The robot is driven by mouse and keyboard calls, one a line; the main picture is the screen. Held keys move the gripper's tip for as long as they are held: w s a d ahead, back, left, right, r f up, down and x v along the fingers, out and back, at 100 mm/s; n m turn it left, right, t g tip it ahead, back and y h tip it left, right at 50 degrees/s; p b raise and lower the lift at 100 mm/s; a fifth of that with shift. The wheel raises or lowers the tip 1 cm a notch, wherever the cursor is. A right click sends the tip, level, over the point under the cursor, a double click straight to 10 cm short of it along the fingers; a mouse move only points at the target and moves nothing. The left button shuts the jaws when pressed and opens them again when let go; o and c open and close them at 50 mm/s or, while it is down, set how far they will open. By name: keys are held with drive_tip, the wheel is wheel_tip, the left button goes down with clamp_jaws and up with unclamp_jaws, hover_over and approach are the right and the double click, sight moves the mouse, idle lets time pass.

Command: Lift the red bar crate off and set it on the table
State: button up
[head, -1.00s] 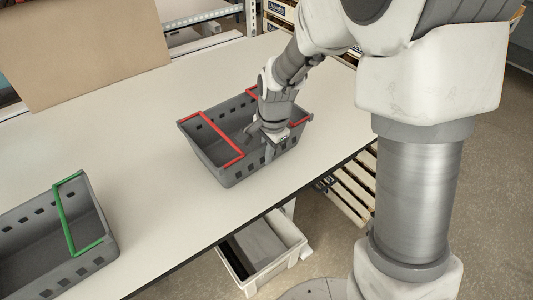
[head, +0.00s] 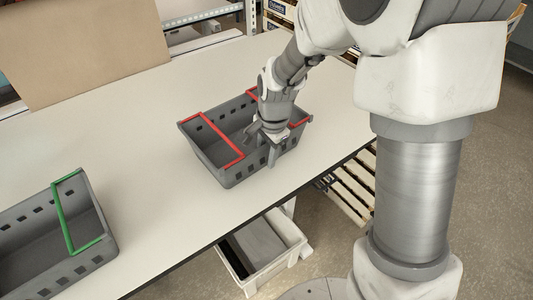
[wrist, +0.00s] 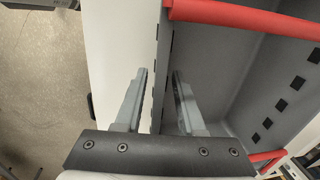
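The grey crate with red bars (head: 206,157) stands on the table in the head view; whether anything is nested under it cannot be seen. One red bar crosses its left part, and more red shows at its right end. In the wrist view its side wall and inside (wrist: 225,55) fill the right half, with a red bar across the top. My gripper (head: 262,150) is at the crate's near long wall. In the wrist view my gripper (wrist: 160,74) is open, one finger outside the wall and one inside, with gaps on both sides.
A grey crate with a green bar (head: 90,262) stands at the table's near left. The pale table (head: 130,130) is clear between the crates. A brown board (head: 85,45) stands at the back. A white bin (head: 297,248) and pallet are below the near edge.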

wheel_tip(320, 180, up, 16)
drive_tip(key=s+d+p, duration=0.1)
drive_tip(key=s+d, duration=0.1)
drive_tip(key=s+d+r+n+t, duration=0.2)
drive_tip(key=s+d+n, duration=0.3)
drive_tip(key=s, duration=0.3)
drive_tip(key=s+d+r+n+t+h, duration=0.1)
drive_tip(key=s+d+r+n+t, duration=0.1)
drive_tip(key=s+d+n, duration=0.3)
drive_tip(key=shift+s+d+r, duration=0.2)
drive_tip(key=shift+s+r, duration=0.1)
drive_tip(key=shift+s, duration=1.55)
